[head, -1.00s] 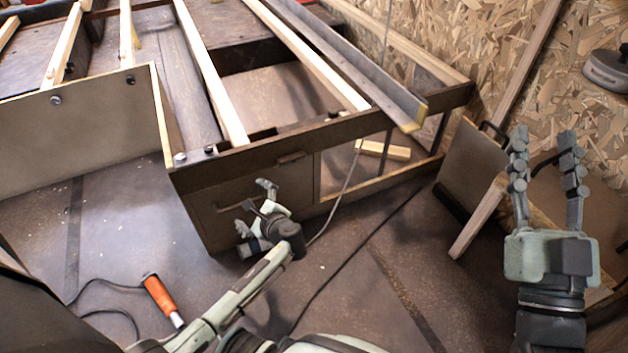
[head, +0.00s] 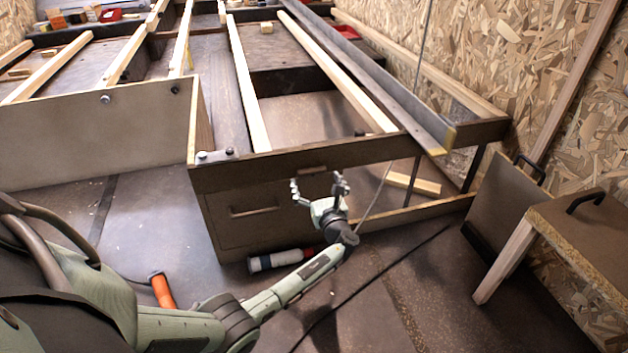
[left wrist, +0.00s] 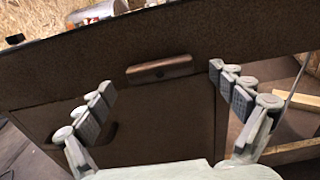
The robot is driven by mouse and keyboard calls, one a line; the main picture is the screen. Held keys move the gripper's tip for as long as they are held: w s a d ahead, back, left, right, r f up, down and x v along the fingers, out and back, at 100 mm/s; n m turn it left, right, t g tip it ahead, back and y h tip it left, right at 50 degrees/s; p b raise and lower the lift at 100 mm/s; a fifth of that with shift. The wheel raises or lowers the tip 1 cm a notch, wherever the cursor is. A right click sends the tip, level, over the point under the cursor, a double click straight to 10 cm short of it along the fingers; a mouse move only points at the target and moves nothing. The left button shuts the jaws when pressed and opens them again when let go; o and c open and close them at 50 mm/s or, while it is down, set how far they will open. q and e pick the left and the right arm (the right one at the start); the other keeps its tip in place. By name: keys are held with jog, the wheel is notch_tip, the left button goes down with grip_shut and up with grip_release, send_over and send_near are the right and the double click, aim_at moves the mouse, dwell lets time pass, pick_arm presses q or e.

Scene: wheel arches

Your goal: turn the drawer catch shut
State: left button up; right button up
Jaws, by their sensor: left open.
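The drawer catch (head: 312,170) is a small brown bar on the dark rail above the drawer. In the left wrist view the catch (left wrist: 160,68) lies lengthwise, roughly along the rail. The brown drawer front (head: 240,230) is below it and looks closed. My left gripper (head: 317,184) is open in front of the catch. In the left wrist view its fingers (left wrist: 161,82) are spread to either side of the catch, with nothing between them, and no contact shows. My right gripper is not in view.
The drawer has a recessed handle (head: 254,210). A white-and-dark cylinder (head: 275,261) lies on the floor below it, and an orange-handled tool (head: 162,290) lies at left. A cable crosses the floor. A small wooden table (head: 585,225) stands at right.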

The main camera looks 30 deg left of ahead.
pick_arm(q)
jog(key=shift+x, duration=1.05)
jog(key=shift+c, duration=0.3)
jog(key=c, duration=1.1)
